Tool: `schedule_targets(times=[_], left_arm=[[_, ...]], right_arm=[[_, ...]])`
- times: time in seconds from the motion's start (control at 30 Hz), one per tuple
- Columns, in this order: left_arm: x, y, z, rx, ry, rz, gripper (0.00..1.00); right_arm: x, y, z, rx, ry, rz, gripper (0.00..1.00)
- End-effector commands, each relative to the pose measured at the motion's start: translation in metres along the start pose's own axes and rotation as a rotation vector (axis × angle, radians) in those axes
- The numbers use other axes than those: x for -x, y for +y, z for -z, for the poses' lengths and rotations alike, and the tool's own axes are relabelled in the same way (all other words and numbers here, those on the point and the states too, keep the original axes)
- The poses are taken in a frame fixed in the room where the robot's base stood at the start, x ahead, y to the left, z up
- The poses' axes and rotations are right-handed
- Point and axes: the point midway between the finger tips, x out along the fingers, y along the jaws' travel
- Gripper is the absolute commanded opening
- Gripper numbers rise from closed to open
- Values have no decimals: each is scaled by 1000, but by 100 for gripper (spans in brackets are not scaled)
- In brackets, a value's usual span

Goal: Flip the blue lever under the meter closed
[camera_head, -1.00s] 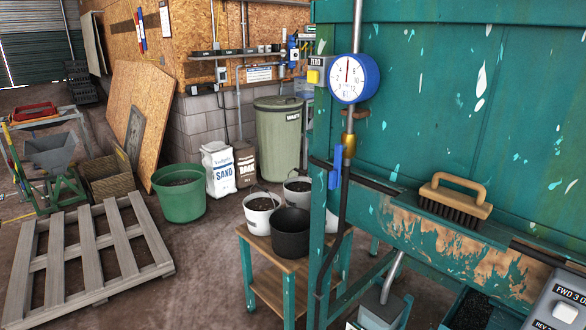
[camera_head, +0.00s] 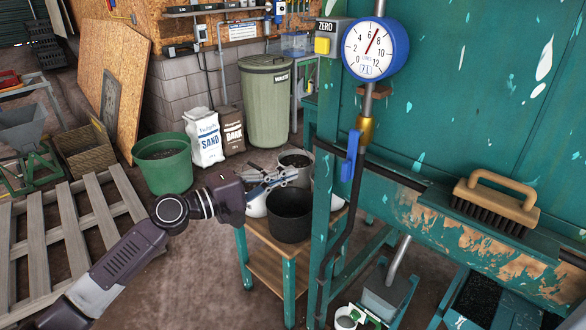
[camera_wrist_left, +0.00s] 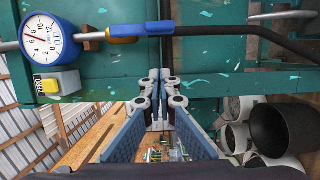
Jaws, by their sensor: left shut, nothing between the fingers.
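The blue lever (camera_head: 350,156) hangs down from the brass valve (camera_head: 365,130), roughly in line with the pipe. The round blue-rimmed meter (camera_head: 375,48) above it has its needle between 6 and 8. In the left wrist view the blue lever (camera_wrist_left: 142,29) lies beyond the fingers, with the meter (camera_wrist_left: 42,39) at upper left. My left gripper (camera_head: 292,175) is shut and empty, left of the lever and apart from it. Its fingertips (camera_wrist_left: 160,76) also show in the left wrist view. My right gripper is not in view.
A green post (camera_head: 324,215) stands beside the lever. A black hose (camera_head: 343,235) runs down from the valve. Below my left gripper, a wooden stand (camera_head: 268,240) holds a black pot (camera_head: 290,214) and white buckets. A brush (camera_head: 494,203) rests on the ledge at right.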

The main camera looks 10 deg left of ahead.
Motion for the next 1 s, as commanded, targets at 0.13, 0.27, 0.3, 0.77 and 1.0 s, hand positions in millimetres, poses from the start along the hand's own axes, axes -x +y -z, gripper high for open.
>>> schedule_targets(times=[0.13,0.27,0.3,0.77,1.0], left_arm=[[-30,6,0,1,1,-2,0],[-56,5,0,-1,1,-1,0],[-64,5,0,-1,1,0,0],[-93,2,-33,-3,3,1,0],[-94,-1,-38,-3,3,1,0]], right_arm=[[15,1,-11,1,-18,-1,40],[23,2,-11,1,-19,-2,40],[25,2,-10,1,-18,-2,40],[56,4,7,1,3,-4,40],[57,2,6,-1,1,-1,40]])
